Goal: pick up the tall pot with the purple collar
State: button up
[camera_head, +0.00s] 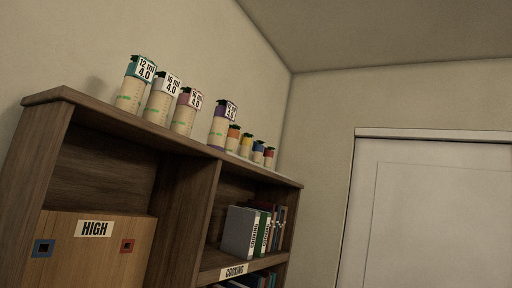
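The tall pot with the purple collar (220,126) stands upright on top of the wooden shelf unit, near the middle of a row of pots. It has a pale body, a dark lid and a white label on its upper part. Three other tall pots stand to its left: one with a teal collar (132,84), one with a white or grey collar (159,100) and one with a pink collar (186,112). My gripper is not in view.
Several small pots, including an orange one (233,138), stand right of the purple one. The shelf unit (190,146) holds books (240,232) and a wooden box marked HIGH (85,262). A white door (440,215) is at the right. A wall rises behind the pots.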

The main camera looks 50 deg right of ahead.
aim_at(225, 112)
jog(key=z, duration=0.55)
jog(key=i, duration=0.9)
jog(key=z, duration=0.85)
jog(key=i, duration=0.3)
jog(key=z, duration=0.1)
jog(key=k, duration=0.75)
jog(key=z, duration=0.25)
jog(key=i, duration=0.75)
jog(key=u, duration=0.1)
